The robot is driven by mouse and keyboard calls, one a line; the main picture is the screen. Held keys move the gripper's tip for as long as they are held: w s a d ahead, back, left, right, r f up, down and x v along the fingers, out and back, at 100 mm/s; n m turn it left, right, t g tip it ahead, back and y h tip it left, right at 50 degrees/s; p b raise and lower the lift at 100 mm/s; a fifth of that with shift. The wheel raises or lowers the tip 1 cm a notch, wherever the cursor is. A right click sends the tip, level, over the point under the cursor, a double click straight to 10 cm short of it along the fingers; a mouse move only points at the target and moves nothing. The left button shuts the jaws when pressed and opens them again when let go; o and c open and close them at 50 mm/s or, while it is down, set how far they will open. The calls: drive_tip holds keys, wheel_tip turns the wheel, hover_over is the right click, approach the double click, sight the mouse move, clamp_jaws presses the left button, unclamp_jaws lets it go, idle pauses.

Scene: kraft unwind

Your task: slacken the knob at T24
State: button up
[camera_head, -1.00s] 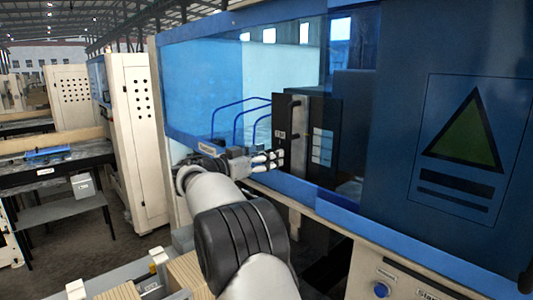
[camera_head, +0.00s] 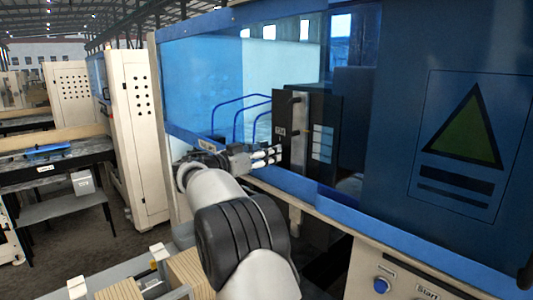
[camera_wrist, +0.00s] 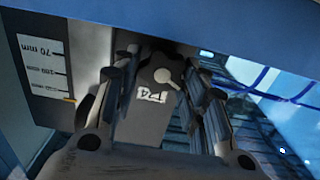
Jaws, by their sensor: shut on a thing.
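My gripper (camera_head: 277,154) reaches to the left edge of a dark upright panel (camera_head: 325,110) in the blue machine's opening. In the wrist view my gripper (camera_wrist: 160,68) has one finger on each side of a dark piece with a pale round mark and short pointer, which I take for the knob (camera_wrist: 163,75). The jaws are shut on it. A white label (camera_wrist: 154,93), partly readable as T24, sits just below the pointer. In the head view a small label (camera_head: 280,132) shows above the fingers; the knob itself is hidden or too small there.
A blue sill (camera_head: 290,181) runs below the opening. Blue hoses (camera_head: 240,112) stand behind the gripper. A white scale marked in mm (camera_wrist: 46,67) is at the left in the wrist view. A blue push button (camera_head: 381,286) is at the lower right.

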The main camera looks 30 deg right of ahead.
drive_tip(key=shift+w+n+b, duration=0.1)
drive_tip(key=shift+n+b, duration=1.1)
drive_tip(key=shift+n, duration=1.1)
drive_tip(key=o, duration=1.1)
drive_tip(key=shift+c, duration=0.2)
drive_tip(key=s+a, duration=0.1)
drive_tip(key=a, duration=1.1)
drive_tip(key=shift+s, duration=0.35)
